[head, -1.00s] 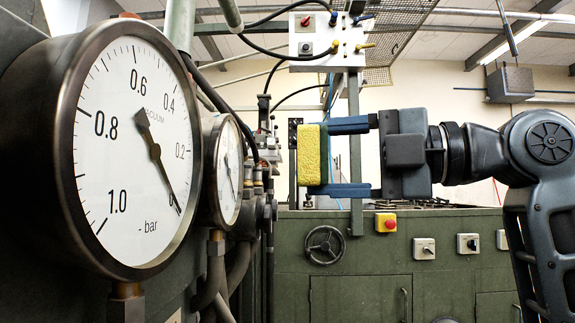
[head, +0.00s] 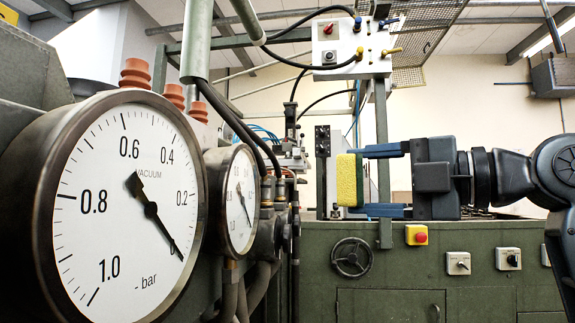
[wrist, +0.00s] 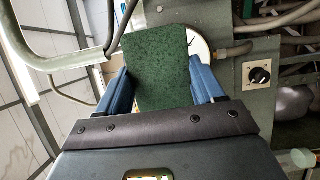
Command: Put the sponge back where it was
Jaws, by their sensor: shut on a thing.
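The sponge is a yellow block (head: 347,180) with a green scouring face. In the head view it stands upright between the blue fingertips of my gripper (head: 366,181), right of the gauges. My gripper points left and is shut on the sponge. In the wrist view the green face of the sponge (wrist: 157,65) is turned toward my palm, with a blue finger on each side. The sponge is held in the air, in front of the green machine. I cannot tell which spot it came from.
A large vacuum gauge (head: 125,205) and a smaller gauge (head: 238,200) fill the left, with pipes and hoses beside them. A white switch box (head: 350,46) hangs above. The green cabinet (head: 390,275) below carries a handwheel (head: 351,257) and a red stop button (head: 420,237).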

